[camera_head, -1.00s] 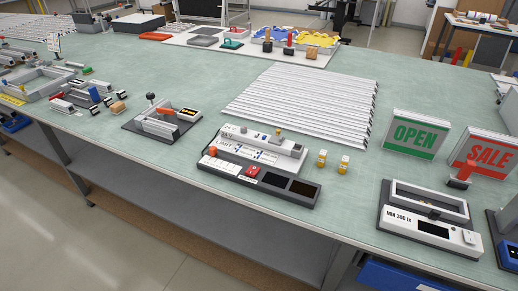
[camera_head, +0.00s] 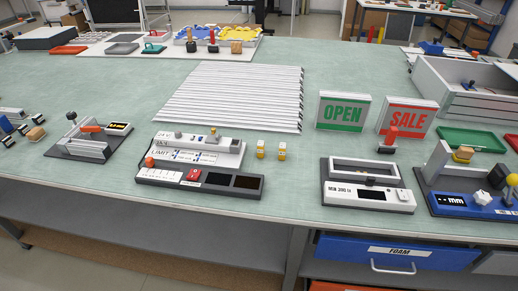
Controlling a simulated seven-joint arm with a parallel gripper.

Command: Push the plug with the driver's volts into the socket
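A white driver unit (camera_head: 205,148) stands on the green bench, left of centre. Its label has a top line that seems to read 24 V, though it is too small to be sure, and the word LIMIT below. A small yellowish-grey part (camera_head: 213,134) stands on its top; a socket cannot be made out. A dark panel (camera_head: 200,181) in front carries an orange knob (camera_head: 149,162), a red button (camera_head: 194,174) and two dark windows. Two small white-and-yellow pieces, possibly plugs, stand upright right of the unit: one (camera_head: 261,149) and another (camera_head: 282,150). Their markings are unreadable. My gripper is not in view.
Aluminium profiles (camera_head: 235,95) lie behind the unit. OPEN (camera_head: 342,112) and SALE (camera_head: 407,117) signs stand to the right. A light-meter fixture (camera_head: 368,186) and a blue gauge station (camera_head: 470,190) stand front right. A clamp fixture (camera_head: 90,137) is at left. Bare bench surrounds the small pieces.

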